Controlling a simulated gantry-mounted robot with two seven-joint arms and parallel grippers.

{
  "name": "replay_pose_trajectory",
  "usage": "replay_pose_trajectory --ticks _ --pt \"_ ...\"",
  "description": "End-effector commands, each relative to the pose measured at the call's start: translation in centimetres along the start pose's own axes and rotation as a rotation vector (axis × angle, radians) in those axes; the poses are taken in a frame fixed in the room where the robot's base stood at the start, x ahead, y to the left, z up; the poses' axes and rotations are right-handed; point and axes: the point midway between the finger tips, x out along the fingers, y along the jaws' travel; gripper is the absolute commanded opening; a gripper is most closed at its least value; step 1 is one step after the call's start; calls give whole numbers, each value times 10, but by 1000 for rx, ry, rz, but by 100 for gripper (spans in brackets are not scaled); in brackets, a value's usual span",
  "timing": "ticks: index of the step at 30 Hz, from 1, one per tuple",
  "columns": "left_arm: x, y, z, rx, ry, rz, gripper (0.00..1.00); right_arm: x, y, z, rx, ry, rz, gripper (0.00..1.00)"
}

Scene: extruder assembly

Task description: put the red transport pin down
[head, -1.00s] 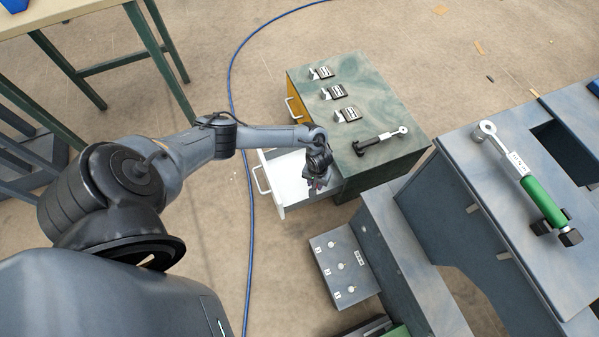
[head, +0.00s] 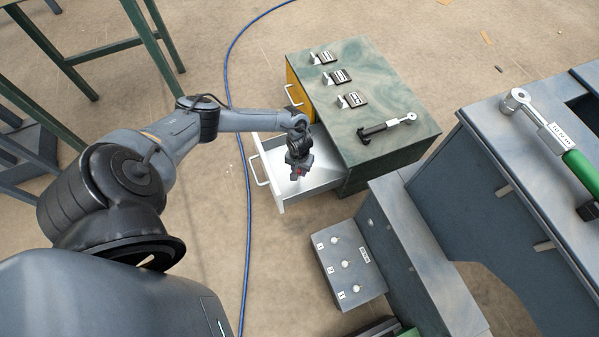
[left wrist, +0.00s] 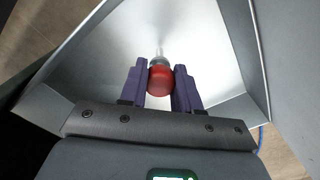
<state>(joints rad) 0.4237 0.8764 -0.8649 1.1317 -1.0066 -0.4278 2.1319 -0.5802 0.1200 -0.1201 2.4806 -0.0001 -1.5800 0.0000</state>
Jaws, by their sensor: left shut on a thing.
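The red transport pin (left wrist: 160,80) has a rounded red head and a thin metallic shank. My left gripper (left wrist: 160,86) is shut on its red head, one finger on each side. The shank points away from the gripper toward the bottom of an open white drawer (left wrist: 115,65). In the head view my left gripper (head: 298,174) is over the open drawer (head: 275,190), with a bit of red (head: 300,171) between its fingers. I cannot tell whether the pin's tip touches the drawer bottom. My right gripper is not in view.
The drawer belongs to a green-topped cabinet (head: 395,95) holding three small labelled items and a black-handled tool (head: 387,127). A grey box with three numbered knobs (head: 347,265) stands in front. A blue cable (head: 248,240) runs along the floor to the left.

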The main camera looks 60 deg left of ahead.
Motion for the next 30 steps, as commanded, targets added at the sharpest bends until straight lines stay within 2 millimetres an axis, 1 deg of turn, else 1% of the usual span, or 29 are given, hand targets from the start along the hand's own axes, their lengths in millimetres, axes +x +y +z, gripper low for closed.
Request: replay_pose_trajectory --ticks 1,3,10,16,17,21,22,30 --pt "9 0 0 0 1 0 0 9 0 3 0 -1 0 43" --pt "10 0 -1 -1 1 0 0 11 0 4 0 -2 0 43" --pt "8 0 0 -1 1 0 0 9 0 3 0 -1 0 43" --pt "12 1 0 -1 0 1 0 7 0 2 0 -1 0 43" --pt "12 1 0 -2 0 1 33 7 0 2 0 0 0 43" --pt "12 0 0 -1 1 0 55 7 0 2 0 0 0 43" --pt "12 0 0 -1 1 0 57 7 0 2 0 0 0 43" --pt "12 0 0 -1 1 0 57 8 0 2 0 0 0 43"
